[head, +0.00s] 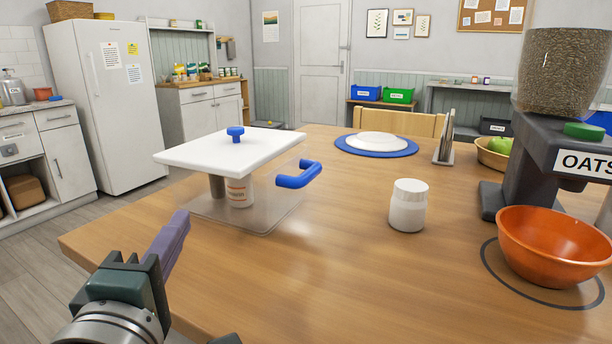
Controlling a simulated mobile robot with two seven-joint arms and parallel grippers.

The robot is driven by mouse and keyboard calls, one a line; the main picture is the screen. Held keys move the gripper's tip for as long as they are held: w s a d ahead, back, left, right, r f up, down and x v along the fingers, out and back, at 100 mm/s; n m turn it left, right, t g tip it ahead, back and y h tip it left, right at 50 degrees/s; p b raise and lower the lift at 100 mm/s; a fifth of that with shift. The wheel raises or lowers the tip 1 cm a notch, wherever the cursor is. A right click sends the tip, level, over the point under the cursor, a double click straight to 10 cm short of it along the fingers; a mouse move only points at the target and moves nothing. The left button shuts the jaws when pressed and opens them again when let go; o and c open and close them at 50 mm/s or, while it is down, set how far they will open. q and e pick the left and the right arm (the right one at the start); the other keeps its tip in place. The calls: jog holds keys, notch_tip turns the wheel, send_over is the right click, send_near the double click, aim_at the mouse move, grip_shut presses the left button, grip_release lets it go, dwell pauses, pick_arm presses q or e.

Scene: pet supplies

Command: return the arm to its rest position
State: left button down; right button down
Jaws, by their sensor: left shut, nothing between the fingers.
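My left gripper (172,240) is at the lower left of the head view, over the table's left edge. Its purple fingers are together with nothing between them, and it touches no object. A small dark part shows at the bottom edge of the view; I cannot tell what it belongs to. My right gripper is not in view.
A white jar (408,207) stands centre right. An orange bowl (550,250) sits under the oats dispenser (560,130).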

pick_arm(q)
jog(key=s+d+r+m+g+h+p, duration=0.65)
jog(key=s+d+m+h, duration=0.35)
jog(key=m, duration=0.6)
jog(key=s+a+m+g+y+p, duration=0.4)
jog(key=s+a+g+y+p, duration=0.35)
jog(key=s+a, duration=0.55)
notch_tip(320, 180, up, 36)
jog(key=s+d+p, duration=0.1)
jog(key=s+p, duration=0.1)
jog(key=p, duration=3.5)
jog(key=shift+d+r+g, duration=0.25)
jog(key=shift+d+g, duration=0.05)
jog(key=shift+d, duration=0.05)
